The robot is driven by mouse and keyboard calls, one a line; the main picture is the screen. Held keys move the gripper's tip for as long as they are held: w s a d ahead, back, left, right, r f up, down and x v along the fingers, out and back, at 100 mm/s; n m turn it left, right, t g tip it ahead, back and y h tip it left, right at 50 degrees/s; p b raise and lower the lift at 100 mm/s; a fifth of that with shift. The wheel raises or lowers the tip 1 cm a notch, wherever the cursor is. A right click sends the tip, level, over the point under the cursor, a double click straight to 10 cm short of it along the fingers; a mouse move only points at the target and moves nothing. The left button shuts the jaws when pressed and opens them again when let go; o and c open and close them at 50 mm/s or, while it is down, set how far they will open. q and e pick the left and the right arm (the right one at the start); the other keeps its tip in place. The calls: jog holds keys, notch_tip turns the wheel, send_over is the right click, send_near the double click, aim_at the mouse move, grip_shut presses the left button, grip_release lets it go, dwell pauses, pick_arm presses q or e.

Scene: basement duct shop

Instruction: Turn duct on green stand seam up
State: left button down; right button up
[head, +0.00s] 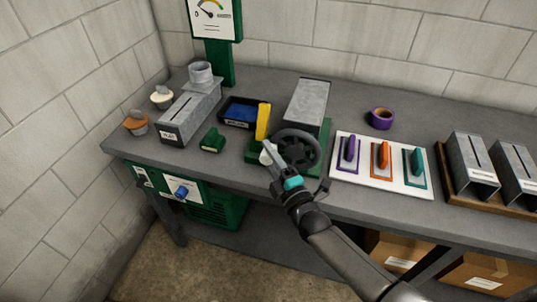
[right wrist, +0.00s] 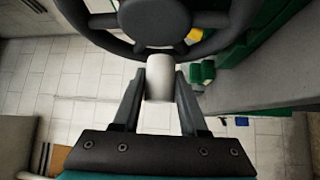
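The green stand (head: 325,140) is on the bench with a grey duct (head: 308,98) on it. The duct's upper face looks plain, and no dark seam line shows on it. A dark handwheel (head: 297,150) is at the stand's front, with a pale crank knob (head: 267,157) at its left. A yellow lever (head: 263,121) stands upright left of the wheel. My right gripper (head: 270,154) is at the knob. In the right wrist view its fingers close on both sides of the pale knob (right wrist: 160,78), under the wheel rim (right wrist: 115,45). My left gripper is out of view.
Left are a duct with a round collar (head: 187,115), a green block (head: 212,140) and a dark tray with blue inside (head: 240,112). Right are a white board with three coloured-handled tools (head: 352,176), purple tape (head: 382,118) and slotted ducts (head: 472,165). A gauge post (head: 218,60) stands behind.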

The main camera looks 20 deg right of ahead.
grip_shut()
dwell(0.9)
